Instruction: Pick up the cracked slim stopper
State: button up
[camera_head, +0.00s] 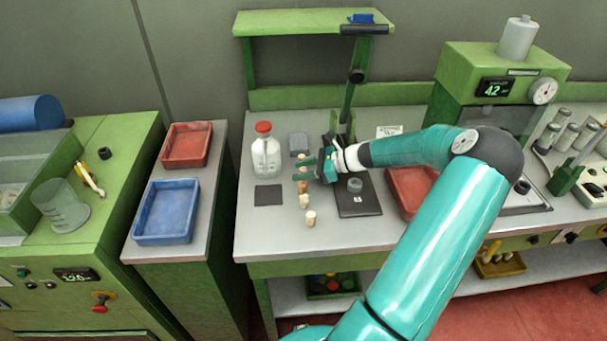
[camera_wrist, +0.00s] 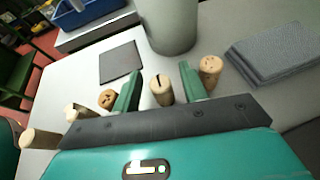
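Several cork stoppers stand in a row on the grey bench. In the wrist view, a stopper with a dark crack across its top (camera_wrist: 162,90) stands between the two green fingers of my gripper (camera_wrist: 160,70). The gripper is open, and a gap shows on both sides of this stopper. Another cork (camera_wrist: 210,70) stands just outside the right finger, and a spotted cork (camera_wrist: 107,99) just outside the left finger. In the head view my gripper (camera_head: 304,168) is low at the back of the row, hiding some corks; a pale cork (camera_head: 310,218) stands at the front.
A clear bottle with a red cap (camera_head: 265,155) stands left of the gripper. A dark square mat (camera_head: 268,195) lies left of the corks. A grey folded cloth or pad (camera_wrist: 275,50) lies at right in the wrist view. A dark stand base (camera_head: 358,205) is right of the row.

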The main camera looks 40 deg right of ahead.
grip_shut()
